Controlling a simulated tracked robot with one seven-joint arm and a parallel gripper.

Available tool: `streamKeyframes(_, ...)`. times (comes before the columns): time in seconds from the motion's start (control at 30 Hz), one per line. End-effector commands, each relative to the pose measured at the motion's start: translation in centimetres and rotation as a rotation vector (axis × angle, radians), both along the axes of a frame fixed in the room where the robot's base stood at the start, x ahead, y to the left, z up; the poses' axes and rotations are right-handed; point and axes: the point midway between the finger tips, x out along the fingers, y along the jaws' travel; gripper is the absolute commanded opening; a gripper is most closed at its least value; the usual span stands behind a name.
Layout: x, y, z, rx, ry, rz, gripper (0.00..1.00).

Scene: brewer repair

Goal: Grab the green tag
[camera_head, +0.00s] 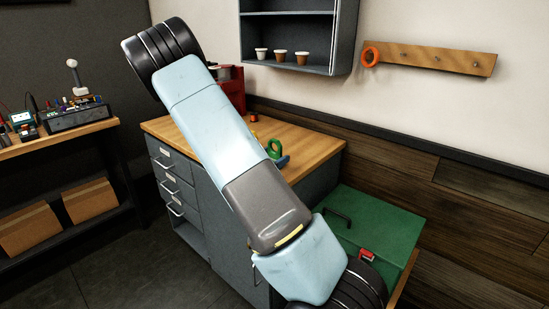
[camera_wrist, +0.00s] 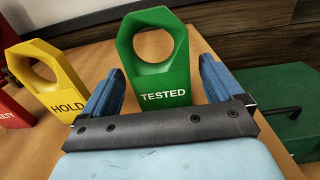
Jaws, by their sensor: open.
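The green tag (camera_wrist: 160,77) reads "TESTED" and has a large hole in its upper part. It stands upright on the wooden top in the wrist view, directly ahead of my gripper (camera_wrist: 158,85). The gripper is open, with one blue finger on each side of the tag's lower part; whether they touch it I cannot tell. In the head view the tag (camera_head: 273,149) shows partly behind my arm, beside a blue finger of my gripper (camera_head: 281,161). The tag's lowest edge is hidden by the gripper in the wrist view.
A yellow "HOLD" tag (camera_wrist: 52,83) stands left of the green one, with a red tag (camera_wrist: 14,112) further left. The grey drawer cabinet (camera_head: 180,180) carries the wooden top. A green box (camera_head: 375,225) stands to its right. An orange ring (camera_head: 371,56) hangs on a wall peg board (camera_head: 430,58).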

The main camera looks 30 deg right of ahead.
Motion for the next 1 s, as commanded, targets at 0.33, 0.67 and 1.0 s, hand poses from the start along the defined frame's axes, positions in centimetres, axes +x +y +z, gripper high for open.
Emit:
streamKeyframes(0.33, 0.3, -0.77, 0.04, -0.001, 0.0, 0.0, 0.9)
streamKeyframes(0.67, 0.29, -0.75, 0.04, -0.001, 0.0, 0.0, 0.58)
streamKeyframes(1.0, 0.3, -0.73, 0.04, -0.001, 0.0, 0.0, 0.39)
